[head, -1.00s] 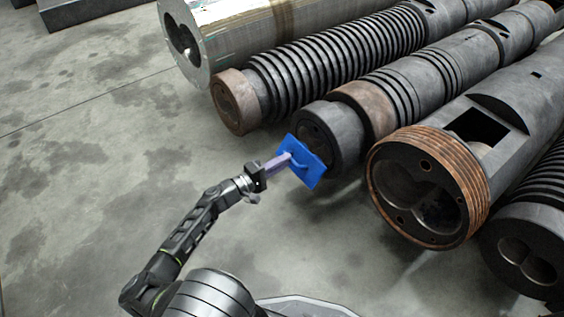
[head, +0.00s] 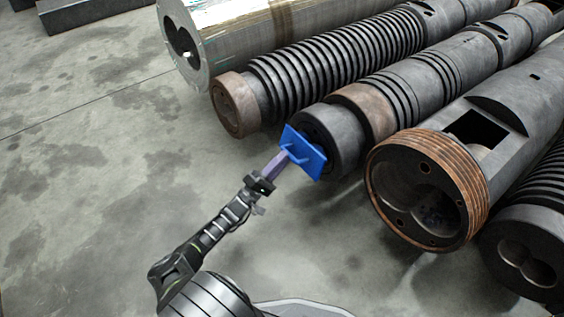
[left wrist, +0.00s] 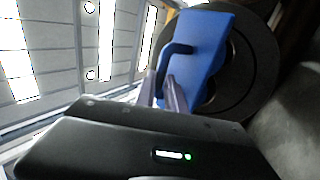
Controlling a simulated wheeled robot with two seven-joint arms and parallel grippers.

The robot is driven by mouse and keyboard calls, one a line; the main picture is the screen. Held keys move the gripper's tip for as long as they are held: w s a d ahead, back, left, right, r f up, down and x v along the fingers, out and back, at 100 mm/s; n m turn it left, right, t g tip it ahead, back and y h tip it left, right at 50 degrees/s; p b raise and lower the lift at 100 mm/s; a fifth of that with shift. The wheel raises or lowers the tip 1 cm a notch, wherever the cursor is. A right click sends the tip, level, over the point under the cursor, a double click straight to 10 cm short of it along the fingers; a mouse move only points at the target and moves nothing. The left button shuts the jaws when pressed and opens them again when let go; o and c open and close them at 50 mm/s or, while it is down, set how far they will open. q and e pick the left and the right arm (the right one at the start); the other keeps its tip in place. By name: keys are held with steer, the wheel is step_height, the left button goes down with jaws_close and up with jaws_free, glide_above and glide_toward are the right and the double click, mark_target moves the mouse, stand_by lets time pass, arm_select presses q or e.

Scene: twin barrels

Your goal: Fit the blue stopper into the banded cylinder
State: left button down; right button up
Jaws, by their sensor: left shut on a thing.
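The blue stopper (head: 311,158) is a flat plate with a handle. My left gripper (head: 279,160) is shut on the handle. The plate stands in front of the near end of a dark cylinder (head: 346,132) with a brown band behind its black collar, and covers part of that end face. In the left wrist view the stopper (left wrist: 211,52) lies tilted across the cylinder's dark round end (left wrist: 263,60), with parts of its openings showing beside the plate. My left fingers (left wrist: 165,92) meet the handle there. I cannot tell whether plate and cylinder touch. My right gripper is not in view.
A ribbed cylinder (head: 300,75) and a large silver cylinder (head: 225,30) lie to the upper left. A copper-ringed cylinder (head: 470,175) lies close on the right, with another ribbed one (head: 528,225) beyond. The concrete floor (head: 100,170) at left is clear.

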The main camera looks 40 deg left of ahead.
mark_target(299, 153)
arm_select(q)
steer(key=shift+r+t, duration=0.3)
steer(key=shift+t, duration=0.3)
steer(key=shift+w+d, duration=0.2)
steer(key=shift+w, duration=0.5)
steer(key=shift+w+d, duration=0.15)
steer(key=shift+w, duration=0.5)
steer(key=shift+w+d, duration=0.1)
steer(key=shift+w, duration=0.2)
steer(key=shift+s, duration=0.15)
stand_by(0.4)
steer(key=shift+s+a+p, duration=0.25)
steer(key=shift+s+p, duration=0.25)
steer(key=shift+s, duration=0.3)
stand_by(0.5)
steer(key=shift+w+d+b, duration=0.25)
steer(key=shift+w+b, duration=0.25)
steer(key=shift+w, duration=0.5)
